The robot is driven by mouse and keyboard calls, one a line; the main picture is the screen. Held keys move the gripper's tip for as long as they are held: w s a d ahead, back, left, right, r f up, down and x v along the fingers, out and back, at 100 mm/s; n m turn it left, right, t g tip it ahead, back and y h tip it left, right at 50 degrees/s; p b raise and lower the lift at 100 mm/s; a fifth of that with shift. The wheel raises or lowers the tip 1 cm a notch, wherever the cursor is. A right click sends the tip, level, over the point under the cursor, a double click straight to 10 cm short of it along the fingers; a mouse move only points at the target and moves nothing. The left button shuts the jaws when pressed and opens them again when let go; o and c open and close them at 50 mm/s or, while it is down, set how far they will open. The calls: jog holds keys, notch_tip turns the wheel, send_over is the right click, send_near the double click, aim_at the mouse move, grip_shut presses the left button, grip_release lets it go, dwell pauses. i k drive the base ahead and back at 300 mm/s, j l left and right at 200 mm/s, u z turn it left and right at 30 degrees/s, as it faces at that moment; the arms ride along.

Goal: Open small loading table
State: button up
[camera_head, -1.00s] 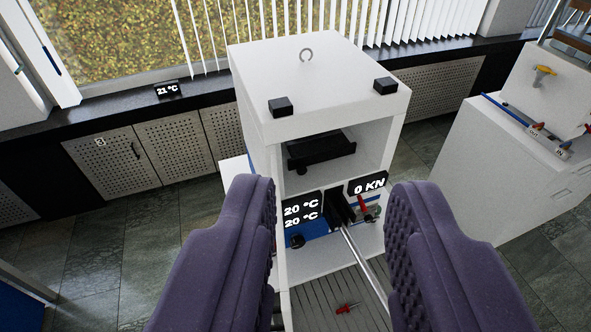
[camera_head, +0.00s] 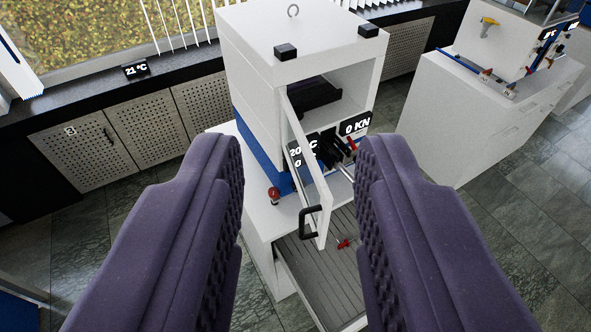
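A white press with a blue side (camera_head: 300,55) stands in the middle of the view. A grooved grey table surface (camera_head: 325,270) juts out at its lower front; I take it as the small loading table but cannot be sure. A small red-handled piece (camera_head: 344,244) sits on or just above it. A narrow white door panel (camera_head: 308,190) with a black handle (camera_head: 307,224) stands swung out from the press front. My gripper (camera_head: 300,148) is open, its purple padded fingers wide apart, with nothing seen held. The fingers frame the press and hide parts of its base.
A red knob (camera_head: 274,195) stands on the white ledge left of the press. Displays (camera_head: 355,124) show on the press front. A white cabinet (camera_head: 480,100) stands at the right. Perforated cupboards (camera_head: 90,157) line the window wall. Tiled floor is free on both sides.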

aim_at(312, 96)
jog(key=i+l, duration=0.4)
jog(key=i, duration=0.15)
jog(key=i+l+z, duration=0.15)
jog(key=i+l, duration=0.2)
jog(key=i, duration=0.15)
